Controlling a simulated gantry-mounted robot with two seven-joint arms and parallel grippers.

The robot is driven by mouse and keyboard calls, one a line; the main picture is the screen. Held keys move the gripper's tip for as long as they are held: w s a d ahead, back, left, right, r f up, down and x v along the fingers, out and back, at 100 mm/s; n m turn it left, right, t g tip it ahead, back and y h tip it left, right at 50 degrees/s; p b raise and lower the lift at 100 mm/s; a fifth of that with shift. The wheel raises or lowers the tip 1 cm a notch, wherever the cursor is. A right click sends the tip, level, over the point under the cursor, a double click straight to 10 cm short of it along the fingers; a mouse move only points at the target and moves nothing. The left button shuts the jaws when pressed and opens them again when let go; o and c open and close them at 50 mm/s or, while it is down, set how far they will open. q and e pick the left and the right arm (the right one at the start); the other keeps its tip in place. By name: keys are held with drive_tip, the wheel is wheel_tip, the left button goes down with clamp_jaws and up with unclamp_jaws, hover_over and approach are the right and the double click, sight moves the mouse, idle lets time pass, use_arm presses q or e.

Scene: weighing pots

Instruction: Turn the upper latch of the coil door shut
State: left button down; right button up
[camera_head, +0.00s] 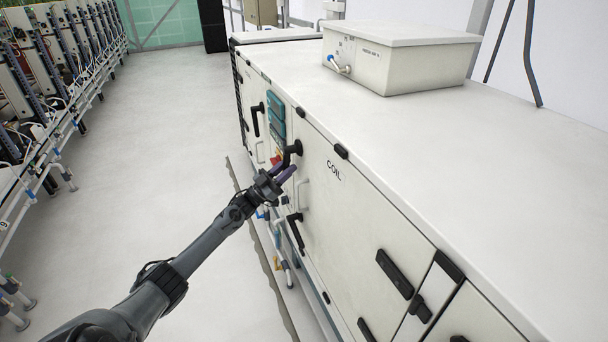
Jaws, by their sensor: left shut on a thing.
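The coil door (345,215) is a pale panel marked COIL on the side of a long white cabinet. Its upper latch (293,149) is a black handle near the door's top left edge. My left gripper (284,174) is at this latch, shut on its handle; the fingers hide part of it. A lower black latch (296,231) hangs on the same door edge, below a pale pull handle (301,194). My right gripper is not in view.
A white box (400,55) with a small valve stands on the cabinet top (460,130). Another black handle (255,120) is on the panel farther back. Racks with pipes (50,90) line the left side. The floor (160,130) between is clear.

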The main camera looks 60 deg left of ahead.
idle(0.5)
use_arm(q)
drive_tip(key=c, duration=1)
unclamp_jaws()
drive_tip(key=shift+a, duration=0.1)
drive_tip(key=shift+o, duration=0.2)
drive_tip(key=shift+s, duration=0.1)
drive_tip(key=shift+s+f, duration=0.15)
drive_tip(key=p+v, duration=0.3)
drive_tip(key=v, duration=0.7)
drive_tip(key=shift+s+a, duration=0.1)
